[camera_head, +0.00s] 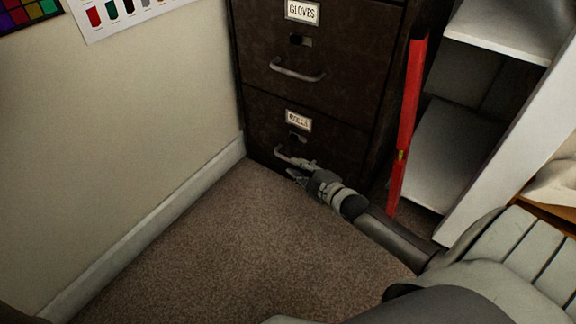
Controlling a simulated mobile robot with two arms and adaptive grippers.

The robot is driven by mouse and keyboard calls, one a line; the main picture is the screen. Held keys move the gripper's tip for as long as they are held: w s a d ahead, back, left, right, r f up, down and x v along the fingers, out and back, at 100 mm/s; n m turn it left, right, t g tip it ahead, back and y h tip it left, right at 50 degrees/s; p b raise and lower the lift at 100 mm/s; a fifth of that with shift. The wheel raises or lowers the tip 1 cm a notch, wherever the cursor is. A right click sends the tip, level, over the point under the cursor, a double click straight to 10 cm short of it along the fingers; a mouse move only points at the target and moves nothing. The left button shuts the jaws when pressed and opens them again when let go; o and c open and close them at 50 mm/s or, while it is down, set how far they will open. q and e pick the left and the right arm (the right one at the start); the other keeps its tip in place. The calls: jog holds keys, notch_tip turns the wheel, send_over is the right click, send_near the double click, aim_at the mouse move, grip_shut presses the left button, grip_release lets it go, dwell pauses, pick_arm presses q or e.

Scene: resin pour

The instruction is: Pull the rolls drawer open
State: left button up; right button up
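The rolls drawer (335,138) is the lower front of a dark brown filing cabinet and looks flush with it. Its label (299,120) reads something like "ROLLS". Its metal handle (282,155) is partly hidden by my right gripper. My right gripper (297,168) is at the handle's right part, with its fingers around or against it. I cannot tell whether the fingers are closed on the handle. My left gripper is not in view.
The gloves drawer (345,65) above is shut. A red spirit level (408,125) leans between the cabinet and a white shelf unit (497,160). A wall with a skirting board (150,232) stands on the left. The carpet (240,240) before the cabinet is clear.

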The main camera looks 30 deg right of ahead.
aim_at(288, 159)
jog(key=b+x, duration=0.3)
jog(key=x, duration=0.2)
jog(key=shift+s+f, duration=0.1)
jog(key=shift+f, duration=0.1)
jog(key=shift+w, duration=0.6)
grip_shut()
